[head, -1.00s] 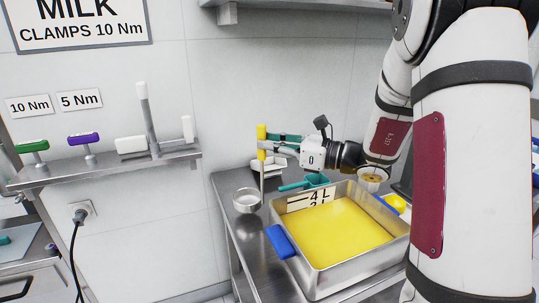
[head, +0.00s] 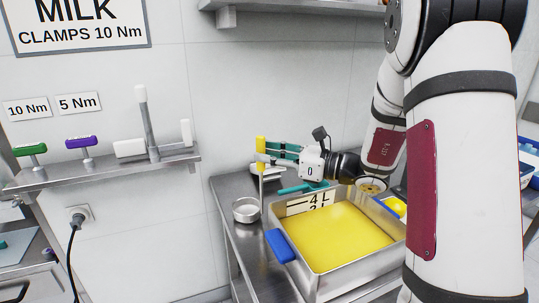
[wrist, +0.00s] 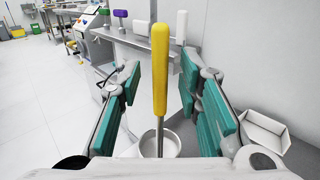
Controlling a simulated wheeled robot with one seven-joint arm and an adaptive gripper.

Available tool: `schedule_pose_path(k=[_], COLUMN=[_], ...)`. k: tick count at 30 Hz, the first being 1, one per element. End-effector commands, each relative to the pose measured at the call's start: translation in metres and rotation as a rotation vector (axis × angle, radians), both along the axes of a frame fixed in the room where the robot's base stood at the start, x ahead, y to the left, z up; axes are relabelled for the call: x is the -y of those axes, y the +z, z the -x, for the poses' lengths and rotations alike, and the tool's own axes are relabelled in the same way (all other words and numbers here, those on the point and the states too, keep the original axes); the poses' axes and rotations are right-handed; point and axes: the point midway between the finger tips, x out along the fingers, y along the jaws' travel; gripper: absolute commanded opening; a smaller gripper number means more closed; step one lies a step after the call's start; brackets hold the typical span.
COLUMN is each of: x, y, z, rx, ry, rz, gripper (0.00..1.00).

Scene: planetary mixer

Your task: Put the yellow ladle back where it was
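The ladle has a yellow handle (head: 261,144) on a thin upright steel rod. The rod runs down to the rim of a round steel cup (head: 246,210), which appears to be its bowl and appears to rest on the steel table, left of the tray. My gripper (head: 275,152) is at handle height. In the wrist view the yellow handle (wrist: 160,70) stands between the teal finger pads of my gripper (wrist: 160,88), with clear space on both sides. My gripper is open. The cup's underside is hidden.
A steel tray of yellow content (head: 300,258) with a blue handle (head: 280,245) stands right of the cup. A white open box (wrist: 265,132) is near the right fingers. A wall shelf (head: 100,172) holds clamps.

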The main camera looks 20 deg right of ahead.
Motion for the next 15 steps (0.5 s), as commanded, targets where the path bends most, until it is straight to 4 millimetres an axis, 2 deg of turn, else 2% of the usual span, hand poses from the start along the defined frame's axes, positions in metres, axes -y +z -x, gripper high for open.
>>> schedule_pose_path(k=[15], x=[0.068], y=[0.0], z=[0.066], rx=[-0.001], ry=[-0.006], rz=[0.0], gripper=[0.32])
